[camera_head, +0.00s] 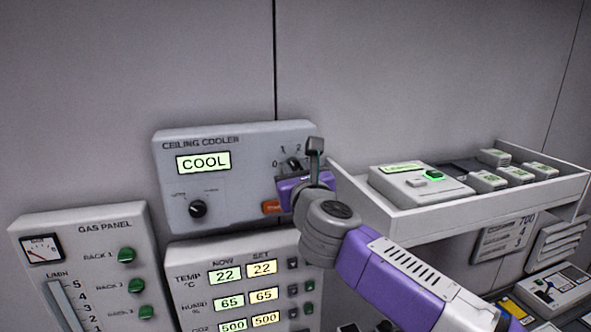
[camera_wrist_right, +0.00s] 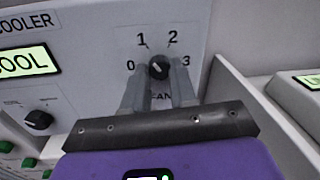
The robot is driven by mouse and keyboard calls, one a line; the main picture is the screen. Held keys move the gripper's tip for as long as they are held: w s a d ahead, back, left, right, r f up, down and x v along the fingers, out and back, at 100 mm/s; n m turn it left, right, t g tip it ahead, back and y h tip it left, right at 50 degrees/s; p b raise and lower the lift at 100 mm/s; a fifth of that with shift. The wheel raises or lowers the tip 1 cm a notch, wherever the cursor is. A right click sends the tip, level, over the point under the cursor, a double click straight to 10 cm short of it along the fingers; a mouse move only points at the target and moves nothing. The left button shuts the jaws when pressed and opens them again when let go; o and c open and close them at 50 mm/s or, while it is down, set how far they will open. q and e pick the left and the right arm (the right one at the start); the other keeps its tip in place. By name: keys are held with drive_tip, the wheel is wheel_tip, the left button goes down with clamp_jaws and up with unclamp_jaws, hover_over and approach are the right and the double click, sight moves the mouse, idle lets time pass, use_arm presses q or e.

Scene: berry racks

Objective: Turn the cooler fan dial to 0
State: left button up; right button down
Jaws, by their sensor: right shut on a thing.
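The cooler fan dial (camera_wrist_right: 159,67) is a black knob on the grey ceiling cooler panel (camera_head: 235,210), with marks 0, 1, 2 and 3 around it. In the head view the dial (camera_head: 293,163) is partly covered by my right gripper (camera_head: 304,166). In the right wrist view the two grey fingers of my right gripper (camera_wrist_right: 160,80) stand on either side of the dial, shut on it. The exact heading of its pointer is hard to tell. The panel's display (camera_head: 203,163) reads COOL. My left gripper is not in view.
A second black knob (camera_head: 198,209) sits lower left on the cooler panel. Below is a panel with temperature readouts (camera_head: 228,275); a gas panel (camera_head: 85,240) stands at left. A white shelf (camera_head: 440,225) with devices juts out right of my gripper.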

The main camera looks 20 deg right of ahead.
drive_tip(key=n+p, duration=0.1)
drive_tip(key=n, duration=0.5)
drive_tip(key=shift+d+t+p, duration=0.1)
drive_tip(key=shift+t+p, duration=0.2)
drive_tip(key=n+y+p, duration=0.1)
drive_tip(key=n, duration=0.4)
drive_tip(key=shift+n, duration=0.4)
drive_tip(key=c, duration=0.9)
unclamp_jaws()
drive_tip(key=shift+s, duration=0.15)
drive_tip(key=s, duration=0.7)
drive_tip(key=shift+s+f+b, duration=0.2)
drive_tip(key=shift+f+b, duration=0.1)
drive_tip(key=shift+b, duration=0.1)
